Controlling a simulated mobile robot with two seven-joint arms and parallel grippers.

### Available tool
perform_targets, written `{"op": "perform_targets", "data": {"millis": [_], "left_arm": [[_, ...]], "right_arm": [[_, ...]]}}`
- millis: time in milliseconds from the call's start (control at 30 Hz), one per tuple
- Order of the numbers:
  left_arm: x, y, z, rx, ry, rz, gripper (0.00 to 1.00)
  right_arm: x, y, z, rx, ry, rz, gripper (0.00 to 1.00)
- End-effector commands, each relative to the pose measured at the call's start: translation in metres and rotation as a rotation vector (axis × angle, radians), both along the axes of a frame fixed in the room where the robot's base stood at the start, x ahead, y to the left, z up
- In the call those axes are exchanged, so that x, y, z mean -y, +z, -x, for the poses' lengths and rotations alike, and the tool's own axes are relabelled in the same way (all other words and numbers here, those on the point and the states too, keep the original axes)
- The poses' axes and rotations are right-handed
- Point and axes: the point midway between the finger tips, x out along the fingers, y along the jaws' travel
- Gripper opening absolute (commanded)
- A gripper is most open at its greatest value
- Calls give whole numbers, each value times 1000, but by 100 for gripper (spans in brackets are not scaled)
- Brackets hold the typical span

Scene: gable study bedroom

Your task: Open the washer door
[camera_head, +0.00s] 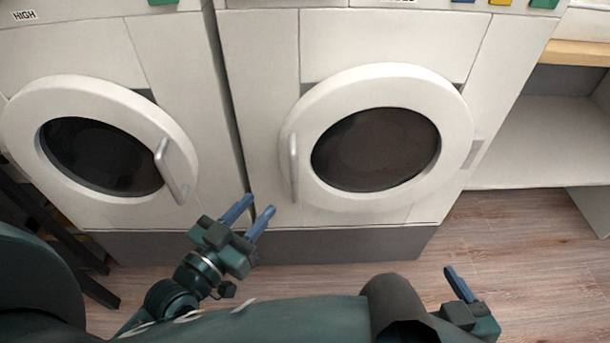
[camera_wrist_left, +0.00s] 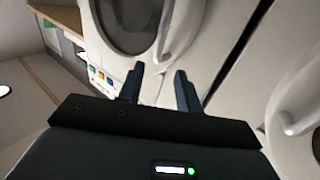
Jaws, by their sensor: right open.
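Two white front-loading machines stand side by side, and I cannot tell which is the washer. The right machine has a round door (camera_head: 330,190) with a dark window and a grey handle (camera_head: 293,167) on its left side. The left machine has a similar door (camera_head: 75,88) with its handle (camera_head: 172,172) on the right side. Both doors look shut. My left gripper (camera_head: 260,203) is open and empty, below and left of the right door's handle, apart from it. In the left wrist view, its fingers (camera_wrist_left: 159,70) point toward that door's handle (camera_wrist_left: 179,30). My right gripper (camera_head: 453,270) is open, low at right, partly hidden.
A white shelf unit (camera_head: 540,140) with a wooden top stands right of the machines. Bare wood floor (camera_head: 500,235) lies in front. A dark frame (camera_head: 75,245) stands at the lower left, near the left machine. A narrow gap separates the machines.

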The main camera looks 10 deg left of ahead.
Motion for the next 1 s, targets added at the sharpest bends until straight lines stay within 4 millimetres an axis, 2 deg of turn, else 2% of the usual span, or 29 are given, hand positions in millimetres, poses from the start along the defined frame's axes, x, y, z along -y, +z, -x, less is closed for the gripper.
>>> {"op": "perform_targets", "data": {"millis": [167, 600, 800, 1000], "left_arm": [[6, 2, -20, 5, 2, 5, 35], [33, 1, -103, 1, 0, 3, 35], [38, 1, -120, -1, 1, 2, 35], [40, 1, -124, -3, 0, 1, 35]], "right_arm": [[-1, -2, 0, 0, 5, 5, 74], [-3, -10, -4, 23, 17, 25, 74], [-3, -9, -6, 47, 16, 23, 74], [-3, -8, -6, 54, 16, 22, 74]]}}
